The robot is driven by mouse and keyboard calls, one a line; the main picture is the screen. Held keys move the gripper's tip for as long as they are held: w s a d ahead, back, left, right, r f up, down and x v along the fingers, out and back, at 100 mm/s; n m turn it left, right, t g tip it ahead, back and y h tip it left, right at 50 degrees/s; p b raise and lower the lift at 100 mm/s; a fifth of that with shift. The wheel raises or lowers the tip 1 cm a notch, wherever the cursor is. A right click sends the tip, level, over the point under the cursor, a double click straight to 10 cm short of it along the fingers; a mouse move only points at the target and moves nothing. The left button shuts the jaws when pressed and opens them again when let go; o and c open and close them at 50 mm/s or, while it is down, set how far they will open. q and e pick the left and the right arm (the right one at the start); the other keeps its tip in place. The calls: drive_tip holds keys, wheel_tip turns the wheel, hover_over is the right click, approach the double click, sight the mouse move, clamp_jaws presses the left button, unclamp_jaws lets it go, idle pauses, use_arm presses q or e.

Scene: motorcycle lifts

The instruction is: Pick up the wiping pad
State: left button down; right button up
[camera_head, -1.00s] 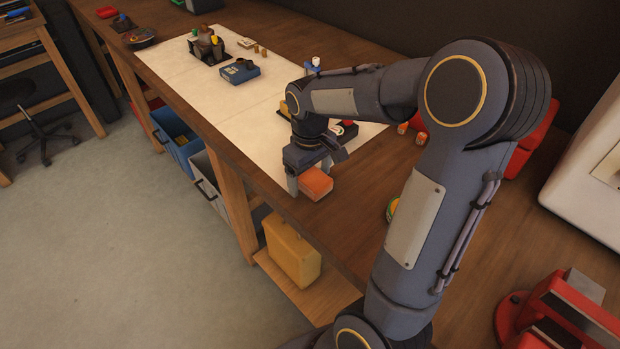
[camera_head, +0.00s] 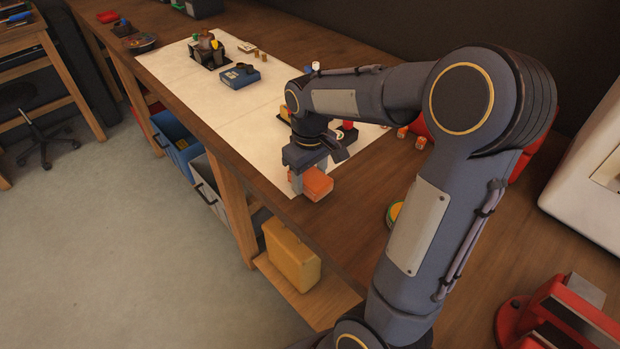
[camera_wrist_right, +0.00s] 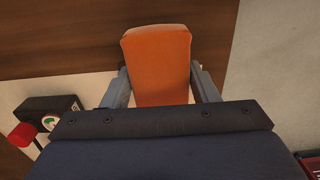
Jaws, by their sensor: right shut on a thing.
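The wiping pad (camera_head: 317,183) is an orange block at the front edge of the bench, by the near end of the white mat. My right gripper (camera_head: 305,178) is shut on it from above. In the right wrist view the pad (camera_wrist_right: 158,62) sits between the two grey fingers of the gripper (camera_wrist_right: 160,88), one on each side. I cannot tell whether the pad touches the bench top. My left gripper is not in view.
The white mat (camera_head: 260,130) holds a blue box (camera_head: 240,76) and a dark holder (camera_head: 208,52) farther back. A black device with a red knob (camera_wrist_right: 45,118) lies close by. A red vise (camera_head: 560,318) stands at the lower right. A yellow case (camera_head: 290,256) sits on the shelf below.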

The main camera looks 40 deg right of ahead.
drive_tip(key=s+a+r+b, duration=0.1)
drive_tip(key=s+a+r, duration=0.5)
drive_tip(key=a+r, duration=0.5)
drive_tip(key=shift+a+r, duration=0.35)
drive_tip(key=shift+a, duration=0.45)
drive_tip(key=shift+s, duration=0.1)
